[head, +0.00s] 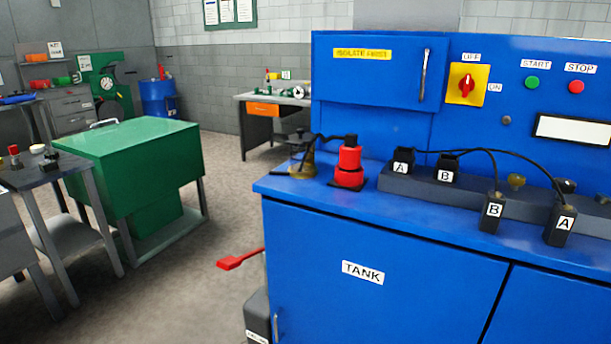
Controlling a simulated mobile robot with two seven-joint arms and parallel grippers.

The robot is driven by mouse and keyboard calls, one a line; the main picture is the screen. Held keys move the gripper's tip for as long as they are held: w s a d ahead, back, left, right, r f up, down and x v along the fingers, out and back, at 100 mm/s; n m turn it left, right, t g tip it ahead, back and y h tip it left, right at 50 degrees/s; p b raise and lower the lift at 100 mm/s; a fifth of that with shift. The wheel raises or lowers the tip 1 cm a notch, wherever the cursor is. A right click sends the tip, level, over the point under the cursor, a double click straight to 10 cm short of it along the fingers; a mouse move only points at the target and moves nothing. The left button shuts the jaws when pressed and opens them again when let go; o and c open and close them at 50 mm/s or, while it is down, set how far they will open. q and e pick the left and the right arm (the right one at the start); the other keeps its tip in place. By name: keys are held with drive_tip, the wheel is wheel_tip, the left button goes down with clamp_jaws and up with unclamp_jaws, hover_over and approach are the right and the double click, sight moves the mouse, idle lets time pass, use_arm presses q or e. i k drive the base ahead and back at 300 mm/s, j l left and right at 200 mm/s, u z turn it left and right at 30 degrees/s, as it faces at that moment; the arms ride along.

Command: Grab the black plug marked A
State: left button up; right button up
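A black plug marked A (560,226) is at the right, on a black cable, in front of the dark raised ledge near the front edge of the blue bench. A similar black plug marked B (491,212) is to its left, also on a cable. On the ledge behind stand a black block marked A (403,162) and a black block marked B (446,170). Cables arch from around these blocks to the plugs; which cable joins which is hard to tell. Neither of my grippers shows in the head view.
The blue bench (375,240) carries a red and black fitting (349,167) and a brass piece (302,168). Its panel has a red switch (467,84) and green START (532,82) and red STOP (576,87) buttons. A green cabinet (130,160) stands left; floor between is mostly clear.

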sight(560, 223)
drive_tip(key=z, duration=1.3)
